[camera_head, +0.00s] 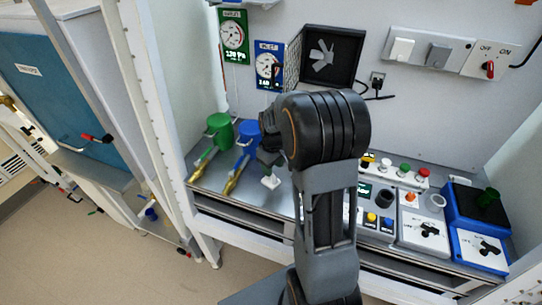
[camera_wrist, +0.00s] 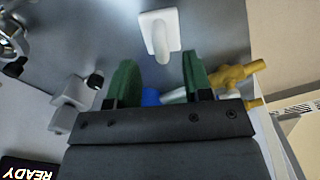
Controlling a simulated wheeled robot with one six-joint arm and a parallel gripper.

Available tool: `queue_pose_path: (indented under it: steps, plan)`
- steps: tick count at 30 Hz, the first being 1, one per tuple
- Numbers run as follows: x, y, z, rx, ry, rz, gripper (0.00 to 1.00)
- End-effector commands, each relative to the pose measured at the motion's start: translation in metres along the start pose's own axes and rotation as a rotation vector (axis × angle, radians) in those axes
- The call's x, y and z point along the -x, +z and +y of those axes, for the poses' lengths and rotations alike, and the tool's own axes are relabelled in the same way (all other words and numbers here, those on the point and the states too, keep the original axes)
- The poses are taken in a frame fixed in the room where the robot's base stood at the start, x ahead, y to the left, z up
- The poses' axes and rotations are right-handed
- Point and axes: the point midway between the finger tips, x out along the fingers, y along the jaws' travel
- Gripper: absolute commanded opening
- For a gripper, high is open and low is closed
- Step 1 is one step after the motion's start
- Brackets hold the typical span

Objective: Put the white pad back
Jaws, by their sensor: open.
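The white pad (camera_wrist: 158,35), a small square plate with a rounded upright part, stands on the grey bench top just beyond my fingertips in the wrist view. In the head view the white pad (camera_head: 271,182) shows near the bench's front edge, just below my gripper (camera_head: 268,158). My gripper (camera_wrist: 158,65) is open, with its two green-lined fingers apart.
A brass valve (camera_wrist: 232,75) lies close to the right finger in the wrist view. Grey blocks (camera_wrist: 70,105) and a READY sign (camera_wrist: 32,170) are on the other side.

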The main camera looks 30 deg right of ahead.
Motion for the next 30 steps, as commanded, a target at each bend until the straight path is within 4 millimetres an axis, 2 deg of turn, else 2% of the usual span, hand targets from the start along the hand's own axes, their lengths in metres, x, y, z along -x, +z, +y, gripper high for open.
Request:
queue_pose_path:
  steps: [6,15,17,22,27,30]
  plan:
    - [0.039,-0.001,0.001,0.000,0.002,0.004,0.46]
    - [0.074,0.002,-0.006,-0.009,0.008,0.014,0.46]
    - [0.084,0.007,-0.016,-0.027,0.020,0.034,0.46]
    - [0.115,0.037,-0.062,-0.122,0.063,0.136,0.46]
    - [0.129,0.072,-0.105,-0.226,0.082,0.251,0.46]
    - [0.129,0.090,-0.122,-0.275,0.080,0.307,0.46]
